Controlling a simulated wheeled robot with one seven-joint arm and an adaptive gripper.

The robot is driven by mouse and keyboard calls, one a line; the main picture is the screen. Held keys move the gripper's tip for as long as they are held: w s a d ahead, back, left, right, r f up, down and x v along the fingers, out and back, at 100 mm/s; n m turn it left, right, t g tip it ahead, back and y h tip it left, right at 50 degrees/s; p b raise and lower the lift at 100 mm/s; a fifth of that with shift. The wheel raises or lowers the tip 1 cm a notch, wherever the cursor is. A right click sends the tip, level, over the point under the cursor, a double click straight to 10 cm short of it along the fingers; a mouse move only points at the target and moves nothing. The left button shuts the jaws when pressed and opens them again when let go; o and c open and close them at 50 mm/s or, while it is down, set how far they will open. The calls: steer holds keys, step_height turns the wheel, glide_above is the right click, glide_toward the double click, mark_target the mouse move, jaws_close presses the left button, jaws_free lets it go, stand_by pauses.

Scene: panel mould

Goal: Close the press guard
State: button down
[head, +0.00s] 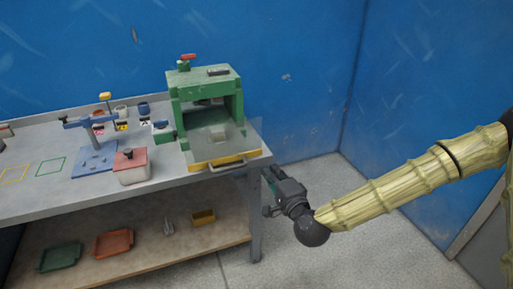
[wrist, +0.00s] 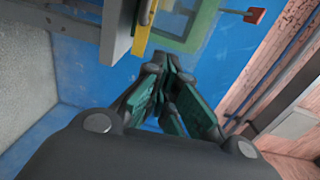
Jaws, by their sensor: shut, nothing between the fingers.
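The green press (head: 205,84) stands at the back right of the bench, its front opening uncovered. Its guard looks like a clear panel with a yellow front bar (head: 218,162) and a dark handle, lying out flat in front of the opening at the bench edge. My gripper (head: 268,184) is shut and empty, just off the bench's right front corner, below and right of the guard's bar and apart from it. In the wrist view my gripper (wrist: 172,72) shows shut fingers. A yellow bar (wrist: 144,28) and green frame (wrist: 190,22) are beyond them.
The bench (head: 60,204) carries a red-lidded pot (head: 131,168), a blue stand (head: 95,158) and small cups left of the press. Trays (head: 113,243) lie on the lower shelf. A bench leg (head: 255,225) is close to my gripper. Floor at the right is clear.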

mark_target(254, 138)
steer(key=shift+t, duration=0.3)
steer(key=p+x, duration=0.1)
steer(key=x, duration=0.3)
steer(key=p+x, duration=0.2)
steer(key=x, duration=0.3)
steer(key=r+p+x, duration=0.1)
steer(key=x, duration=0.4)
steer(key=shift+w+d, duration=0.35)
